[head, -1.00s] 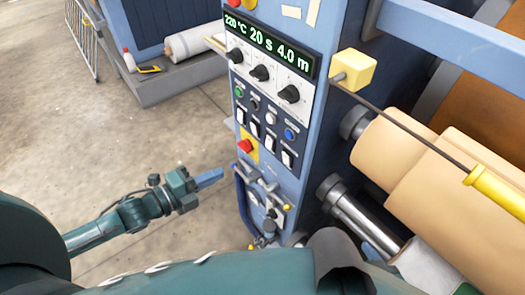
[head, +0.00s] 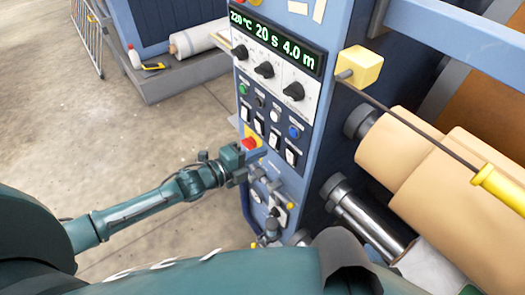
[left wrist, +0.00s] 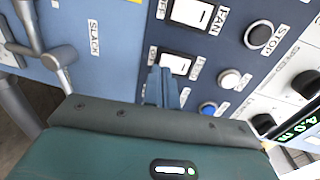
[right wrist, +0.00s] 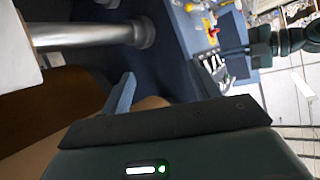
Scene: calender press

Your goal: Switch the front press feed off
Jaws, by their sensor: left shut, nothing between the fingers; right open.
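The control panel (head: 262,165) carries a row of white rocker switches. In the left wrist view one rocker is labelled FAN (left wrist: 190,13). Beside it is a rocker whose partly blurred label seems to read FEED (left wrist: 176,63); it also shows in the head view (head: 274,139). I cannot tell which way it is tipped. My left gripper (head: 262,152) is shut and empty, its tip just below the switch row. In the left wrist view its fingers (left wrist: 162,84) overlap the panel near the feed rocker; contact is unclear. My right gripper (right wrist: 165,90) is open and empty, away from the switches.
A red button (head: 249,143) on yellow is close to my left gripper. Black, white and blue (head: 293,131) buttons sit above the rockers, with knobs (head: 264,69) and a display higher up. Levers (head: 270,205) stick out below. Rollers (head: 405,150) stand to the right.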

